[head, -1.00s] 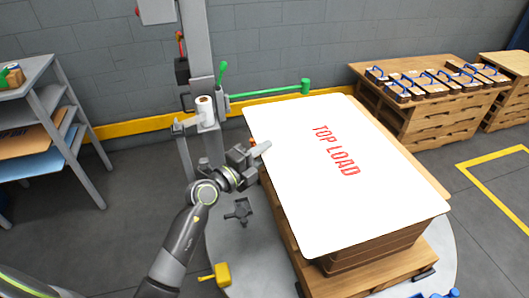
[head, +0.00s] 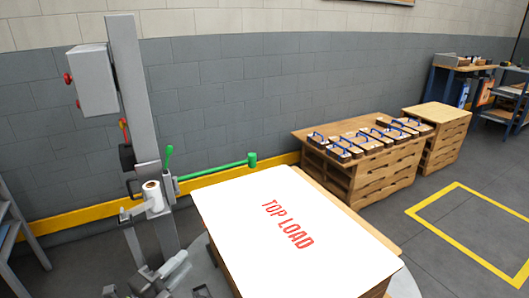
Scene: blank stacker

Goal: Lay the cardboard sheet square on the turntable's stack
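The white cardboard sheet (head: 290,270), with red "TOP LOAD" lettering, lies flat over the stack. A tan strip of the stack (head: 345,205) shows along the sheet's far right edge, so the sheet does not cover that side. Brown layers show a little below the front right corner. The grey turntable (head: 405,284) shows only at the lower edges of the load. My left gripper (head: 174,265) is at the bottom left, apart from the sheet's left edge in the picture. Its finger opening is unclear. My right gripper is out of view.
A grey column (head: 135,90) with a control box and a green arm (head: 215,170) stands behind the turntable at left. A white roll (head: 152,196) hangs on it. A wooden bench with several blue-handled blocks (head: 375,137) stands behind right. Floor at right is clear.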

